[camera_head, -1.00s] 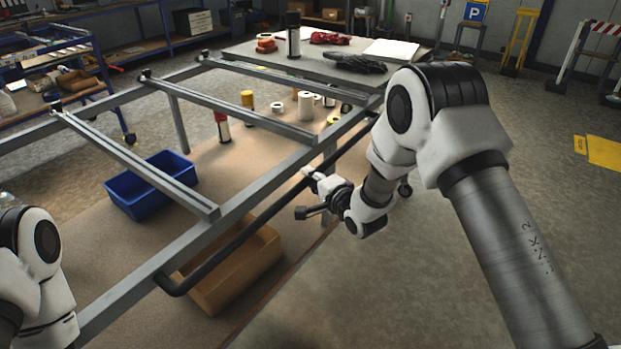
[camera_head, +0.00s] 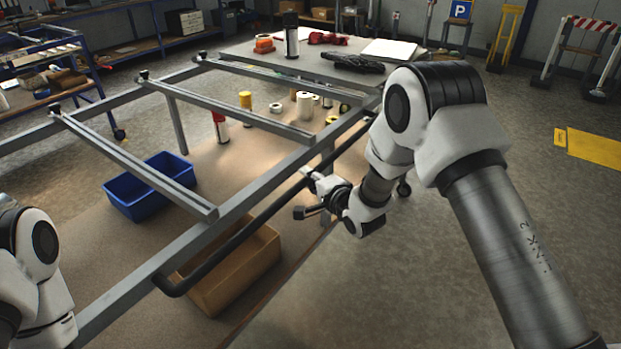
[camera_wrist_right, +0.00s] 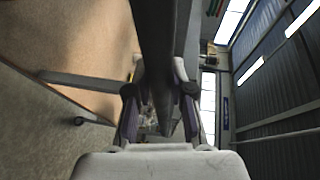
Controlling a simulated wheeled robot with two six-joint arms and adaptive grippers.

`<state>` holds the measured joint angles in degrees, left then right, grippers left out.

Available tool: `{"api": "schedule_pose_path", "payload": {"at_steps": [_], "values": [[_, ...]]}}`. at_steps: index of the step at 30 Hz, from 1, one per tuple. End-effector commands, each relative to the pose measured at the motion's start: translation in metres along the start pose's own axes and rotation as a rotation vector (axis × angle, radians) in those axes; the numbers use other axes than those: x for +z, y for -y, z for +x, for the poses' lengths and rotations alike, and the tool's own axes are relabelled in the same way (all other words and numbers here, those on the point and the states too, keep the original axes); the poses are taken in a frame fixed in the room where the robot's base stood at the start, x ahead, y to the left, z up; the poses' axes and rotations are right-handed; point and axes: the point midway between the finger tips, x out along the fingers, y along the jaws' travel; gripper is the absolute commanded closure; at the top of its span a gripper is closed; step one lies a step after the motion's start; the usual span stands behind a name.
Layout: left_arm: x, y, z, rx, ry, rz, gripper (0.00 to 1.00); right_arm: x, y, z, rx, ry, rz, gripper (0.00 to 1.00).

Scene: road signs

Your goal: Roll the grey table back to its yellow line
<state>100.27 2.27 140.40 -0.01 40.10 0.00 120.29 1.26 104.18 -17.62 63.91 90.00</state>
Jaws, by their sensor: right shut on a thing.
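The grey table (camera_head: 240,206) is a metal frame with crossbars, a brown lower shelf (camera_head: 235,165) and a black push bar (camera_head: 235,243) along its near side. My right gripper (camera_head: 307,192) is shut on the push bar; the right wrist view shows the bar (camera_wrist_right: 160,45) running between its fingers (camera_wrist_right: 160,100). My left arm is at the lower left, its gripper out of view.
The shelf holds a blue bin (camera_head: 150,187), a brown box (camera_head: 232,270) and several rolls and cans. A blue rack (camera_head: 45,75) stands left; a striped barrier (camera_head: 580,45) stands back right.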

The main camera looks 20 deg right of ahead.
Motion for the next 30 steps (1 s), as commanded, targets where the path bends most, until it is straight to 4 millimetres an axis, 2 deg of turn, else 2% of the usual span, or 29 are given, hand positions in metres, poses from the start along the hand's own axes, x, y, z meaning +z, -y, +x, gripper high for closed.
{"api": "schedule_pose_path", "payload": {"at_steps": [13,14,15,25,30], "values": [[0.0,0.0,0.0,0.0,-0.001,-0.001,1.0,0.0,-0.002,0.0,0.005,0.0,0.0,1.0],[0.0,0.0,0.0,0.0,-0.001,-0.001,1.0,0.0,-0.002,0.0,0.005,0.0,0.0,0.68],[0.0,0.0,0.0,0.0,0.0,0.0,1.0,0.0,-0.002,0.0,0.005,0.0,0.0,0.54],[0.0,0.0,0.0,0.0,-0.001,0.0,1.0,-0.001,0.0,-0.002,0.0,-0.001,-0.001,0.53],[0.0,0.0,0.0,0.0,-0.001,0.0,1.0,-0.001,0.0,-0.025,0.003,-0.001,0.002,0.53]]}}
